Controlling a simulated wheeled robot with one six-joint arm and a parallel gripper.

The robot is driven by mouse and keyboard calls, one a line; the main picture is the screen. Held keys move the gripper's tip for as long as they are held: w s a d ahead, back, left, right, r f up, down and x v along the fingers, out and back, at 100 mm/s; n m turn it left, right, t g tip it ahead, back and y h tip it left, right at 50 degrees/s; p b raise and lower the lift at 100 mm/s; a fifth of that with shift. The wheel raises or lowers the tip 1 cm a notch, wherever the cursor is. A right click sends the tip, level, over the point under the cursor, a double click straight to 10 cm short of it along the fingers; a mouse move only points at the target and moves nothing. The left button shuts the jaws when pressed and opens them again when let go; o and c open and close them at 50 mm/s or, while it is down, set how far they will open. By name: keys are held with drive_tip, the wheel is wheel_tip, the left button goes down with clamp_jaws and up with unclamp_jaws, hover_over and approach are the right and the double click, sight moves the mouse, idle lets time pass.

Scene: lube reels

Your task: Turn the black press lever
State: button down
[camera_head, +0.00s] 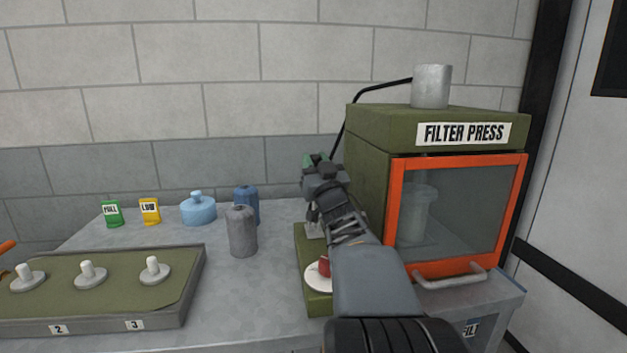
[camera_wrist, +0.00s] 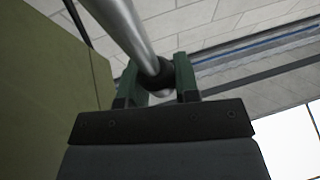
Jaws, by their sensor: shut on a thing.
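The filter press (camera_head: 365,185) is an olive cabinet at the right of the bench, with an orange-framed glass door (camera_head: 460,215) that is closed. My gripper (camera_head: 318,162) is just left of the cabinet in the head view. In the wrist view its green fingers (camera_wrist: 159,82) are shut on the press lever (camera_wrist: 155,70), around a black part near the end of a grey metal rod. The rod runs from there to the top left of that view. In the head view my gripper and wrist hide the lever.
An olive base (camera_head: 318,302) bears a white disc with a red knob (camera_head: 324,267), close under my arm. A grey canister (camera_head: 242,232), blue canister (camera_head: 246,203) and light-blue jug (camera_head: 198,210) stand left. A pegged tray (camera_head: 200,275) lies front left. A black hose (camera_head: 382,87) runs behind my gripper.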

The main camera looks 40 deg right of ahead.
drive_tip(key=shift+s+a+t+b, duration=0.3)
drive_tip(key=shift+s+b, duration=0.15)
drive_tip(key=shift+b, duration=0.15)
drive_tip(key=c, duration=0.8)
unclamp_jaws()
drive_tip(key=shift+c, duration=0.2)
drive_tip(key=v, duration=0.7)
drive_tip(key=shift+s+b, duration=0.2)
drive_tip(key=shift+b, duration=0.1)
drive_tip(key=shift+f, duration=0.1)
